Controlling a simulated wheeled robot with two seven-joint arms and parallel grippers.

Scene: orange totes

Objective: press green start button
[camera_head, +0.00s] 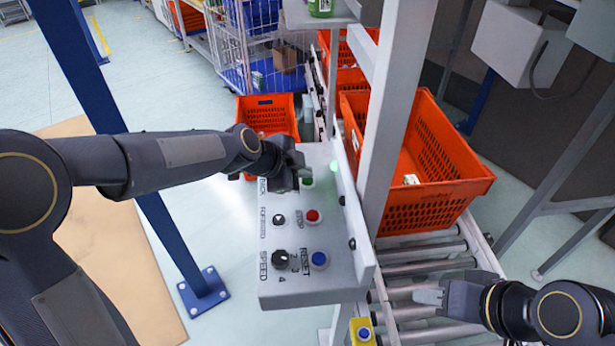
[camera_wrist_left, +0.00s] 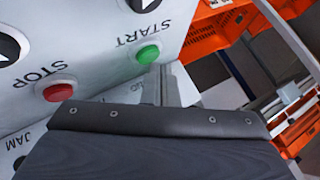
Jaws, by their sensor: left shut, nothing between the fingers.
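The green start button (camera_head: 307,181) is on the top face of a grey control panel (camera_head: 318,240), near its far end. In the left wrist view the green button (camera_wrist_left: 147,54) shows clearly, with the START label beside it. My left gripper (camera_head: 300,168) is shut and empty, over the far end of the panel. Its fingertips (camera_wrist_left: 165,72) appear very close to the green button; whether they touch it I cannot tell. My right gripper (camera_head: 428,296) is low at the right, over the roller conveyor and away from the panel; its finger opening is unclear.
A red STOP button (camera_head: 313,215), a blue RESET button (camera_head: 319,259) and a black speed knob (camera_head: 280,259) share the panel. A grey post (camera_head: 392,110) rises beside it. An orange tote (camera_head: 440,190) stands on the roller conveyor (camera_head: 425,262).

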